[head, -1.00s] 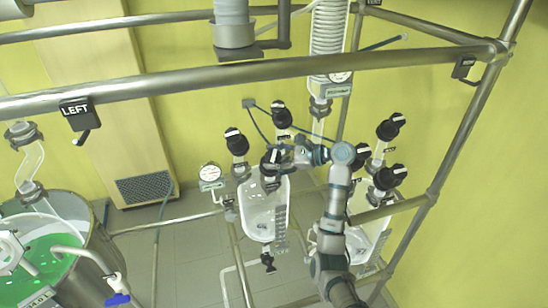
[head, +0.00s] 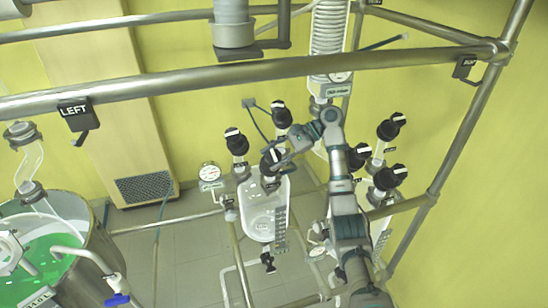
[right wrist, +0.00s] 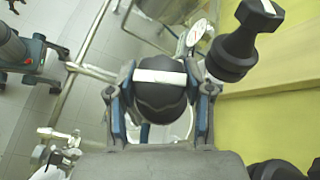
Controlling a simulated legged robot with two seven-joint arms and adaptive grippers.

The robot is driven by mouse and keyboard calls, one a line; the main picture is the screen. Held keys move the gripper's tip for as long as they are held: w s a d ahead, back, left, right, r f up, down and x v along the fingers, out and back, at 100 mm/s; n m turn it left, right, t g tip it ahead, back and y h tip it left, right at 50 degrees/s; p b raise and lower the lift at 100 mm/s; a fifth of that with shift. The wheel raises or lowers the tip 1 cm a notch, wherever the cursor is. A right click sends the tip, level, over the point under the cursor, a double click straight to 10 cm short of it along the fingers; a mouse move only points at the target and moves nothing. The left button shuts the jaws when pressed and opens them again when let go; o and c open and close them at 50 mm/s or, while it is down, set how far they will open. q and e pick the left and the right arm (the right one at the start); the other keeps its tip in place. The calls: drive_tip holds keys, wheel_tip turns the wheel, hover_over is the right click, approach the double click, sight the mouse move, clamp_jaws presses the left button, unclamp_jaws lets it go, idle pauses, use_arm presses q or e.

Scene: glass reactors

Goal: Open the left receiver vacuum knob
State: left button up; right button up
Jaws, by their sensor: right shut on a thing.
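The left receiver (head: 262,212) is a clear glass vessel with several black knobs above it in the head view. My right gripper (head: 281,157) is at its front knob (head: 268,164), reaching in from the right. In the right wrist view that black knob (right wrist: 160,92) sits between the two fingers of my right gripper (right wrist: 160,112), which is shut on its sides. A white stripe on its top lies almost level across the picture. The labels are too small to tell which knob is the vacuum one. My left gripper is not in view.
Two more black knobs, left (head: 236,143) and back (head: 281,115), stand close to the held one. A gauge (head: 209,172) is at the left. Knobs of the right receiver (head: 389,128) stand right of my arm. A steel rail (head: 200,80) crosses in front.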

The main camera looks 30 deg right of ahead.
drive_tip(key=shift+f, duration=0.4)
drive_tip(key=o, duration=1.2)
drive_tip(key=shift+c, duration=0.2)
drive_tip(key=shift+w+r, duration=0.15)
drive_tip(key=shift+r, duration=0.15)
